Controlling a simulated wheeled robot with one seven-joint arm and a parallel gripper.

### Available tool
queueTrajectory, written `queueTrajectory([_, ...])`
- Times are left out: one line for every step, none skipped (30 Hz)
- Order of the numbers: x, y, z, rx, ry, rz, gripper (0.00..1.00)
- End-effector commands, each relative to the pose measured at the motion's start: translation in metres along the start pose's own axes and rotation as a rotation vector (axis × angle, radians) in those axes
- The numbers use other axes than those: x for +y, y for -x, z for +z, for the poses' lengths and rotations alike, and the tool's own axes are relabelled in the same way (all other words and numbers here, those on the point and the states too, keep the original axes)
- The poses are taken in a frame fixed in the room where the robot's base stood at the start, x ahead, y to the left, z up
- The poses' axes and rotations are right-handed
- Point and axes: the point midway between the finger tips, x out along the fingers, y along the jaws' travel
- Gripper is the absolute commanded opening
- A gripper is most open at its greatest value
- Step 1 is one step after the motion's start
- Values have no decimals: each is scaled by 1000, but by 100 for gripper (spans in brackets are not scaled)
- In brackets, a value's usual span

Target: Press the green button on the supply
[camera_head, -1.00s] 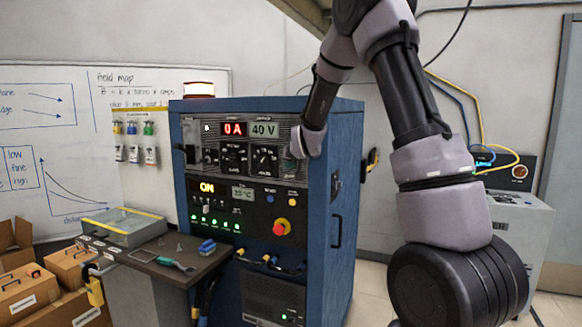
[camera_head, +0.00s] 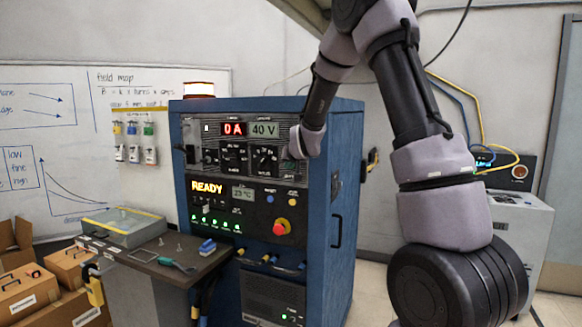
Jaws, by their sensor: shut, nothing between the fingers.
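The supply is a tall blue cabinet (camera_head: 345,205) with a dark front panel, seen in the head view. Its upper displays read 0 A (camera_head: 233,129) and 40 V (camera_head: 264,130). Below them, a yellow display (camera_head: 207,187) reads READY. My gripper (camera_head: 293,152) is shut at the right part of the upper panel, just right of the black dials. A dark greenish spot (camera_head: 289,165) shows just below and left of it, probably the green button. My wrist partly hides this area, so I cannot tell if the fingertips touch it.
A small bench (camera_head: 140,258) with a clear case (camera_head: 122,226) and tools stands at the left. Cardboard boxes (camera_head: 70,266) sit beyond it. A grey unit (camera_head: 520,235) stands at the right.

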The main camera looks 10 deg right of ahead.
Motion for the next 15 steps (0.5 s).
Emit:
queueTrajectory([-1, 2, 1, 0, 1, 0, 0])
queueTrajectory([-1, 2, 1, 0, 0, 0, 0])
queueTrajectory([-1, 2, 2, 0, 0, 0, 0])
queueTrajectory([-1, 2, 2, 0, 0, 0, 0])
queueTrajectory([-1, 2, 2, -1, 0, 0, 0])
queueTrajectory([-1, 2, 2, -1, 0, 0, 0])
queueTrajectory([-1, 2, 2, -1, 0, 0, 0])
queueTrajectory([-1, 2, 2, -1, 0, 0, 0])
queueTrajectory([-1, 2, 2, -1, 0, 0, 0])
queueTrajectory([-1, 2, 2, -1, 0, 0, 0])
queueTrajectory([-2, 3, 2, -1, 0, 0, 0])
queueTrajectory([-3, 4, 3, -1, 0, -1, 0])
queueTrajectory([-5, 6, 4, -1, 0, -1, 0])
queueTrajectory([-7, 8, 6, -1, 0, -2, 0])
queueTrajectory([-9, 10, 8, -1, 0, -3, 0])
